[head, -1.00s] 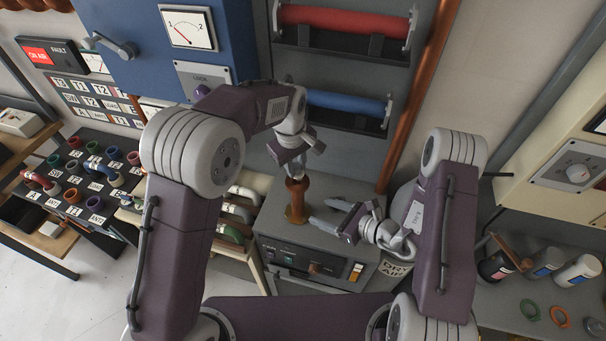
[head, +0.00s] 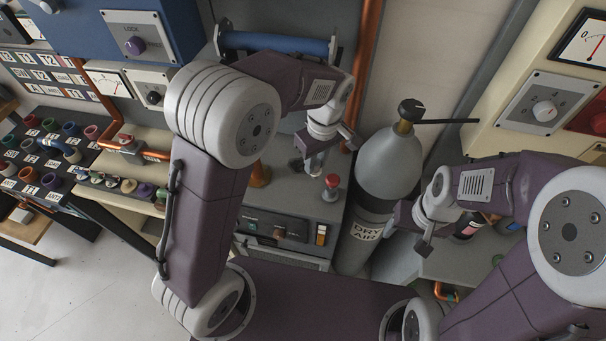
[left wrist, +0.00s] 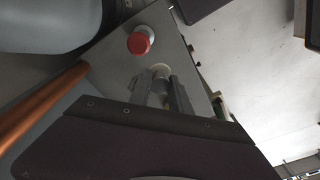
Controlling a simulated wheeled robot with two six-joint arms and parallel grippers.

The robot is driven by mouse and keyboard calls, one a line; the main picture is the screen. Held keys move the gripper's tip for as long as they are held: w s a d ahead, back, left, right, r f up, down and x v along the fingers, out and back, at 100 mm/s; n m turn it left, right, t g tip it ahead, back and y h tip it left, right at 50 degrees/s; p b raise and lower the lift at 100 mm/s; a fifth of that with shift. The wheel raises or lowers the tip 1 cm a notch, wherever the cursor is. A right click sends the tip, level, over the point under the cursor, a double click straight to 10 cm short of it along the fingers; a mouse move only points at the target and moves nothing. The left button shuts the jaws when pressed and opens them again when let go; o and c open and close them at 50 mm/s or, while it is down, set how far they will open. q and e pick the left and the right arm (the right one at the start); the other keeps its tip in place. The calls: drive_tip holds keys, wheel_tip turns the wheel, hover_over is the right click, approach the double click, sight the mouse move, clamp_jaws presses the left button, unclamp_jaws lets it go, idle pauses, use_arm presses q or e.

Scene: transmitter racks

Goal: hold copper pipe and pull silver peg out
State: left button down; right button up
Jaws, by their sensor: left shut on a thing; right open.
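My left gripper (head: 315,165) is above the grey cabinet, shut on a small pale round-ended piece (left wrist: 160,70); what this is cannot be told. My right gripper (head: 408,232) is open and empty, in front of the gas cylinder. A short copper pipe (head: 445,292) shows on the shelf at lower right, below my right gripper and apart from it, partly hidden by my arm. I cannot make out a silver peg for certain on either.
The grey cabinet (head: 320,212) carries a red button (head: 332,185) and a brown fitting (head: 258,175). A grey gas cylinder (head: 392,165) marked DRY AIR stands right of it. A tall copper pipe (head: 367,60) runs behind. A dark bottle (head: 468,228) stands near my right gripper.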

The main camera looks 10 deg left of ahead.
use_arm(q)
drive_tip(key=shift+w+a+f, duration=0.1)
drive_tip(key=shift+w+a, duration=0.05)
drive_tip(key=shift+a, duration=0.2)
drive_tip(key=p, duration=0.3)
hover_over(288, 182)
drive_tip(key=w+a, duration=0.1)
drive_tip(key=a, duration=0.1)
wheel_tip(288, 182, down, 7)
wheel_tip(288, 182, down, 4)
drive_tip(key=shift+r+p, duration=0.2)
drive_tip(key=shift+p, duration=0.45)
drive_tip(key=shift+f, duration=0.35)
drive_tip(key=c, duration=1.2)
unclamp_jaws()
